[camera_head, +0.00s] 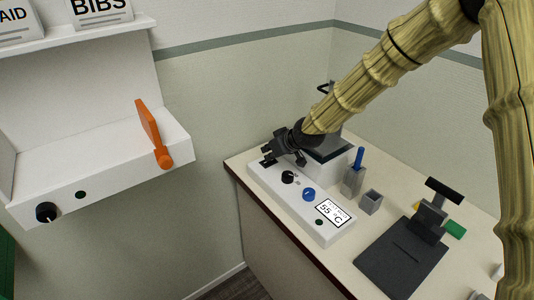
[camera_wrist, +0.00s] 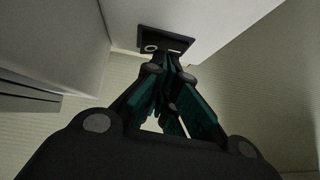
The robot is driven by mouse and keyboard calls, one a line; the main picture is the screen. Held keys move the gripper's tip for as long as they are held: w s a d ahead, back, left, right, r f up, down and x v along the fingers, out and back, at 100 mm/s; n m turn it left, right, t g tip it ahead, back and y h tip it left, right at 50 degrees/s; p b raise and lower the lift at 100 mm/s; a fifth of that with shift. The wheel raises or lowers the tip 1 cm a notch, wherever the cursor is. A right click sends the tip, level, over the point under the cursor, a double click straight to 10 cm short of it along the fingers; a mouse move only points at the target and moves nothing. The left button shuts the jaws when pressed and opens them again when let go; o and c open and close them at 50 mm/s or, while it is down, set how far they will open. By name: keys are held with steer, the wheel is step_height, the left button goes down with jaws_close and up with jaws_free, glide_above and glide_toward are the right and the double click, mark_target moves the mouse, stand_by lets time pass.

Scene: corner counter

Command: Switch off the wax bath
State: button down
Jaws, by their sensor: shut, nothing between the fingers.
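The wax bath's long white panel (camera_head: 333,231) lies on the counter, with a black knob (camera_head: 288,177), a blue knob (camera_head: 308,194), a display reading 55 °C (camera_head: 333,212) and a small dark green lamp (camera_head: 319,222). A black switch (camera_head: 268,161) sits at the panel's far left end. In the wrist view, a dark switch plate (camera_wrist: 182,42) with a pale ring mark lies just beyond the fingertips. My gripper (camera_head: 269,153) is shut and empty, close over that end; it also shows in the wrist view (camera_wrist: 170,62). I cannot tell whether it touches the switch.
A grey holder with a blue-handled tool (camera_head: 357,158) and a grey cup (camera_head: 371,202) stand right of the panel. A dark press-like device (camera_head: 400,262) is at the front right. A wall shelf with an orange lever (camera_head: 152,135) hangs at left. Floor space shows between shelf and counter.

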mark_target(269, 163)
steer(key=shift+r, duration=0.15)
steer(key=r+p, duration=0.2)
steer(key=r, duration=0.1)
steer(key=shift+a+r, duration=0.2)
steer(key=shift+r, duration=0.1)
steer(key=shift+s+r, duration=0.15)
steer(key=shift+r, duration=0.15)
steer(key=shift+s+d+r, duration=0.1)
steer(key=shift+s+d, duration=0.05)
steer(key=shift+s, duration=0.15)
steer(key=a+b+v, duration=0.1)
steer(key=b+v, duration=0.1)
steer(key=v, duration=0.7)
steer(key=shift+s, duration=0.4)
